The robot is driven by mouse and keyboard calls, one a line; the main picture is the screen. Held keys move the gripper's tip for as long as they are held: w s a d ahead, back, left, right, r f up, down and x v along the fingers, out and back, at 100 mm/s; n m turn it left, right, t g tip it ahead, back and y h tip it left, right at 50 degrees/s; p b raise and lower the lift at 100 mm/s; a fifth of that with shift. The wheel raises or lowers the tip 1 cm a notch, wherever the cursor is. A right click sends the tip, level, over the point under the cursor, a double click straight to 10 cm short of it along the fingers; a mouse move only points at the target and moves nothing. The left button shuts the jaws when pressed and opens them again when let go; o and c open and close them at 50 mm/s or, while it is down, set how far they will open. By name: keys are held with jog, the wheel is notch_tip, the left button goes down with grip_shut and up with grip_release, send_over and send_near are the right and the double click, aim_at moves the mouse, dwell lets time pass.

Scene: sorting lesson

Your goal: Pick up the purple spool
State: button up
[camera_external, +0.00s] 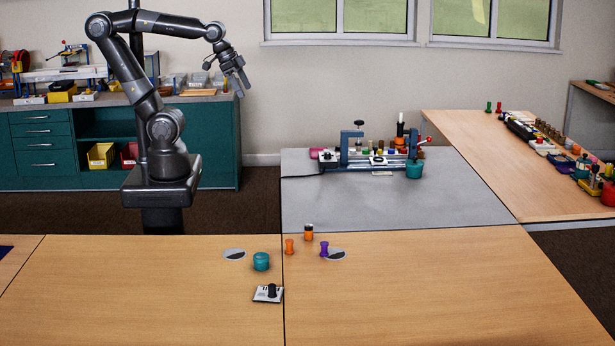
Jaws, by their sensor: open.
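The purple spool (324,249) stands upright on the wooden table, at the left edge of a grey-and-black disc (336,254). An orange spool (289,246) stands to its left, and an orange cylinder with a dark top (308,232) stands behind it. My gripper (240,82) is open and empty. It is raised high, up and to the left of the spool in the picture, far from the table top, with its fingers angled downward.
A teal round container (261,261), a second disc (234,254) and a small white block with a black knob (268,292) sit left of the spools. A blue-framed device (370,152) stands on the grey table behind. The table's right front is clear.

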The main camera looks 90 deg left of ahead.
jog(key=shift+n, duration=0.7)
jog(key=s, duration=0.1)
jog(key=s+a+f, duration=0.1)
jog(key=s, duration=0.1)
jog(key=shift+s+a+f, duration=0.2)
jog(key=shift+a+f, duration=0.1)
jog(key=c, duration=1.3)
jog(key=shift+o, duration=0.2)
jog(key=shift+w, duration=0.1)
